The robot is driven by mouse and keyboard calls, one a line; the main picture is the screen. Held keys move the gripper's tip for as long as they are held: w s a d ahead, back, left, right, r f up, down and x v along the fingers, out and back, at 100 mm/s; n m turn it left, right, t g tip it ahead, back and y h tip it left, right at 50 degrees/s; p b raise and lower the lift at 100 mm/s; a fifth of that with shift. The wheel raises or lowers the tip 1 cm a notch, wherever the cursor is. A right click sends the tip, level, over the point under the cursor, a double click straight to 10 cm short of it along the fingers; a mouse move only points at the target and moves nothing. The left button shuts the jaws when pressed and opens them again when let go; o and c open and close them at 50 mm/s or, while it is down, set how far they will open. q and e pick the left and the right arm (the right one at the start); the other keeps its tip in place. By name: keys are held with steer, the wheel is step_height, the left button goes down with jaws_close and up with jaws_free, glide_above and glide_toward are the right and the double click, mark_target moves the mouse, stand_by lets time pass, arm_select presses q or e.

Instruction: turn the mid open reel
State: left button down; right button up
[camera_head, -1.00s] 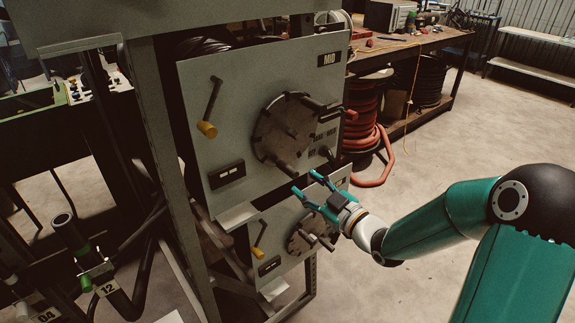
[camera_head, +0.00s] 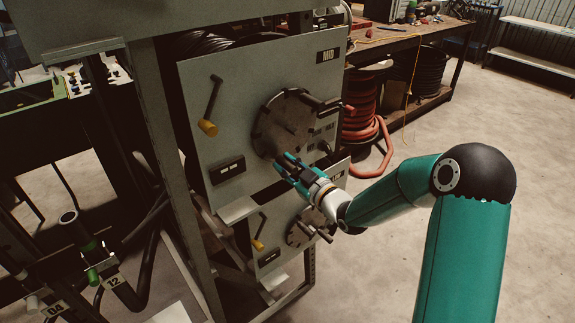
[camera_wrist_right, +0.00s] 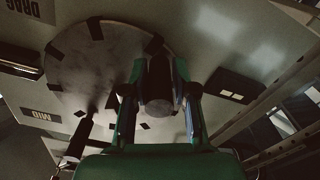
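The MID reel's round grey disc (camera_head: 284,124) is on the upper panel in the head view, with dark edge clips and handle pegs. It also fills the upper left of the wrist view (camera_wrist_right: 75,70). My right gripper (camera_head: 282,163) is at the disc's lower edge. In the wrist view, my right gripper's fingers (camera_wrist_right: 158,85) stand either side of a dark round handle peg (camera_wrist_right: 158,105), which points toward the camera. They look open around it, with narrow gaps. Another dark handle (camera_wrist_right: 78,138) stands at the disc's lower left in that view. My left gripper is not in view.
A yellow-tipped lever (camera_head: 210,110) is on the panel's left. A lower reel panel (camera_head: 285,225) sits below. A metal frame post (camera_head: 170,160) stands left of the panel. Red hose (camera_head: 368,120) is coiled behind, near a workbench (camera_head: 410,35). The floor at right is clear.

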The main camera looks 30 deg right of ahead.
jaws_close()
steer(key=a+m+b, duration=0.1)
steer(key=b, duration=0.1)
steer(key=shift+b, duration=0.4)
steer(key=shift+a+r+m+b, duration=0.25)
steer(key=shift+r+m+b, duration=0.15)
steer(key=shift+m, duration=0.2)
steer(key=o, duration=0.5)
jaws_free()
steer(key=shift+o, duration=0.2)
steer(key=shift+s, duration=0.1)
